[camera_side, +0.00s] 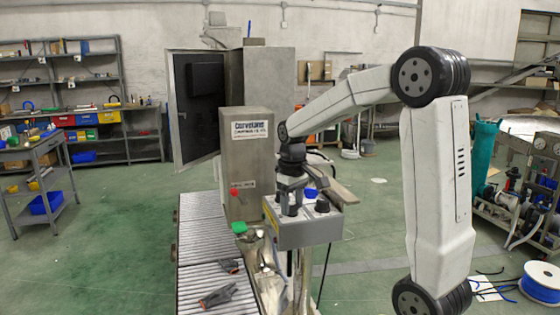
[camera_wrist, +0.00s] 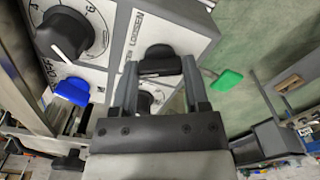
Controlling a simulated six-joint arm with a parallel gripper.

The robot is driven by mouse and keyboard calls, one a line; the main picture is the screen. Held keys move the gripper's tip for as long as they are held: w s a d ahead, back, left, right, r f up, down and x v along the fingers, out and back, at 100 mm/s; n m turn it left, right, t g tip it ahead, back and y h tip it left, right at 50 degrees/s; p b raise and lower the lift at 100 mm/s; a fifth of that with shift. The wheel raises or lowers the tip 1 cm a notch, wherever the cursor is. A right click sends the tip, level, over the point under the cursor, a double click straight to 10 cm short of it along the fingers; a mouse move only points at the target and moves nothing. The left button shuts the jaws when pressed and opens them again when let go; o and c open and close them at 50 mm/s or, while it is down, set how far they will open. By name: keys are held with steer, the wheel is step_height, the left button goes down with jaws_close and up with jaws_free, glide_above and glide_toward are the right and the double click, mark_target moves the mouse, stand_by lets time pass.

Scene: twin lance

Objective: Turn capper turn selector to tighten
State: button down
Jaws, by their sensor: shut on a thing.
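The capper's turn selector is a black knob (camera_wrist: 160,58) on a pale panel, beside the printed word LOOSEN (camera_wrist: 136,32). In the wrist view my gripper (camera_wrist: 160,68) has one finger on each side of this knob and is shut on it. The knob's pointer and the TIGHTEN marking cannot be made out. In the side view my gripper (camera_side: 290,196) reaches down onto the top of the grey control box (camera_side: 308,233), and it hides the selector there.
A black numbered dial (camera_wrist: 68,36) and a blue button (camera_wrist: 72,91) sit close by on the panel. Another dial shows partly between my fingers. A grey cabinet (camera_side: 249,145) stands behind the box. A roller conveyor (camera_side: 203,252) runs at left, with dark objects (camera_side: 219,295) on it.

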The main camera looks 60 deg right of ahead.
mark_target(292, 206)
stand_by(0.5)
steer(key=shift+c, duration=0.4)
jaws_free()
steer(key=shift+r, duration=3.9)
